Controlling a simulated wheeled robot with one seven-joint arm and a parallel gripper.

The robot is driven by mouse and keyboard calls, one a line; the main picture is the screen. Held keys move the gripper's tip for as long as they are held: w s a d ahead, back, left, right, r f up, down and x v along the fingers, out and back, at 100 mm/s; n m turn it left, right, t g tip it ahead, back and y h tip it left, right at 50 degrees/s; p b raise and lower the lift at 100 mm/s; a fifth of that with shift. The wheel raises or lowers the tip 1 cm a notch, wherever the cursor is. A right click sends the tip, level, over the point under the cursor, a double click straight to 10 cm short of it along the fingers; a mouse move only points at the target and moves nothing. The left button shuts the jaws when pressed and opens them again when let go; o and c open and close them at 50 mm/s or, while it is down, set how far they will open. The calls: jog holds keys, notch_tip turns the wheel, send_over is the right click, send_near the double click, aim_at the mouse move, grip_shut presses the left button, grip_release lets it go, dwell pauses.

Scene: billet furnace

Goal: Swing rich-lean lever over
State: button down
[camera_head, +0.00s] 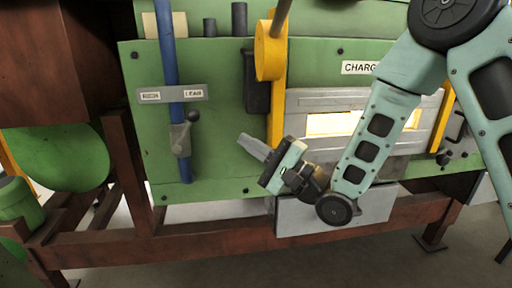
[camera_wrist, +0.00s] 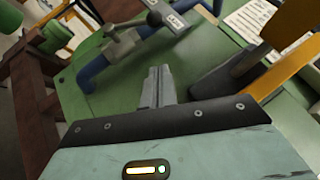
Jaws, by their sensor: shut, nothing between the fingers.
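The rich-lean lever (camera_head: 182,140) is a grey lever with a dark round knob, on a valve on a blue vertical pipe, below a plate marked RICH and LEAN (camera_head: 171,94). The knob points up and to the right. In the wrist view the lever (camera_wrist: 119,42) is at the upper left and the plate (camera_wrist: 172,18) at the top. My gripper (camera_head: 243,140) is to the right of the lever, apart from it, with its fingers pointing up and left. In the wrist view its fingers (camera_wrist: 158,75) are together with nothing between them.
The green furnace panel (camera_head: 215,160) stands behind the lever. A yellow post (camera_head: 270,60) and a dark box (camera_head: 256,80) are right of the pipe. A glowing charge door (camera_head: 335,122) sits further right. A brown steel frame (camera_head: 230,240) runs below.

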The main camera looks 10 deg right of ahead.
aim_at(185, 130)
jog(key=w+a+r+p, duration=0.1)
jog(key=w+a+r, duration=0.1)
jog(key=a, duration=0.5)
jog(key=shift+w+a+r, duration=0.2)
jog(key=shift+w+r, duration=0.2)
jog(key=shift+r, duration=0.45)
jog(key=shift+p, duration=0.35)
